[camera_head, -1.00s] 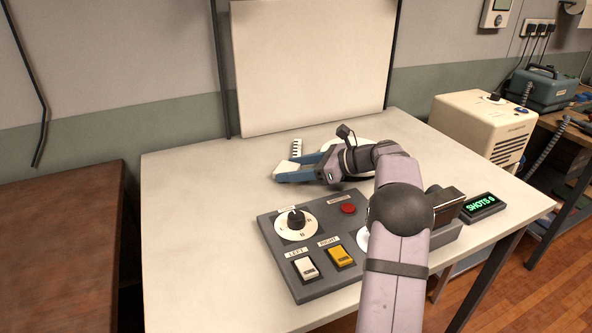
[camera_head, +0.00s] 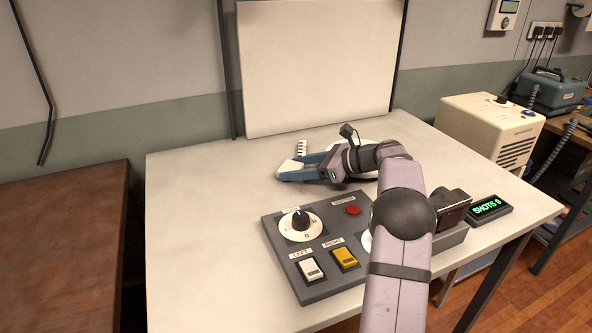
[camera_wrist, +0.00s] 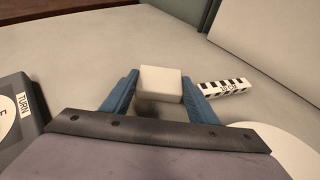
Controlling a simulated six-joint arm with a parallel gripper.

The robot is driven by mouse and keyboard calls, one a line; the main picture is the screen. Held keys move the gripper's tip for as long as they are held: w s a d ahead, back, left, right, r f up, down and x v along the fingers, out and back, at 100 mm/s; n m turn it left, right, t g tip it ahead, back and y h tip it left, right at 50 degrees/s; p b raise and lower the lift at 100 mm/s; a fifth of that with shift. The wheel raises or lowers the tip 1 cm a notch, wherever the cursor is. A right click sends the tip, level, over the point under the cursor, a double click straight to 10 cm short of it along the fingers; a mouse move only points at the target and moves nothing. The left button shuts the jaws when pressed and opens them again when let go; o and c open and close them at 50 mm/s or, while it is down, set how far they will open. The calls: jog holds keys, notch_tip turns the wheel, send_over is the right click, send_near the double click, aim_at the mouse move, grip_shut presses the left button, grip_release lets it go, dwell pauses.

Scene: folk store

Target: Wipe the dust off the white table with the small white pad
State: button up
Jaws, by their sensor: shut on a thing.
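The small white pad (camera_head: 289,167) is at the tips of my gripper (camera_head: 297,171), over the left middle of the white table (camera_head: 200,215). In the wrist view the pad (camera_wrist: 161,79) sits between the two blue fingers of my gripper (camera_wrist: 160,88), which is shut on it. The pad is low over the table, but I cannot tell whether it touches. A dark patch lies just below the pad in the wrist view; I cannot tell whether it is shadow or dust. No dust shows clearly elsewhere.
A grey control box (camera_head: 320,268) with a dial, red button and two switches stands in front. A black-and-white strip (camera_head: 302,148) lies just behind the pad. A white round thing (camera_wrist: 280,150) is right of my gripper. A white upright board (camera_head: 315,70) closes the back. The table's left side is clear.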

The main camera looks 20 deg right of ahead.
aim_at(307, 189)
jog(key=shift+s+f+b, duration=0.15)
jog(key=shift+s+b, duration=0.35)
jog(key=shift+s, duration=0.05)
jog(key=shift+s+f+b, duration=0.15)
jog(key=shift+s+b, duration=0.35)
jog(key=shift+s+r, duration=0.2)
jog(key=shift+s, duration=0.25)
jog(key=shift+b, duration=0.3)
jog(key=shift+s+f+b, duration=0.1)
jog(key=shift+s+b, duration=0.95)
jog(key=shift+b, duration=0.2)
jog(key=shift+s+r+b, duration=0.3)
jog(key=shift+s+b, duration=0.2)
jog(key=shift+s, duration=0.2)
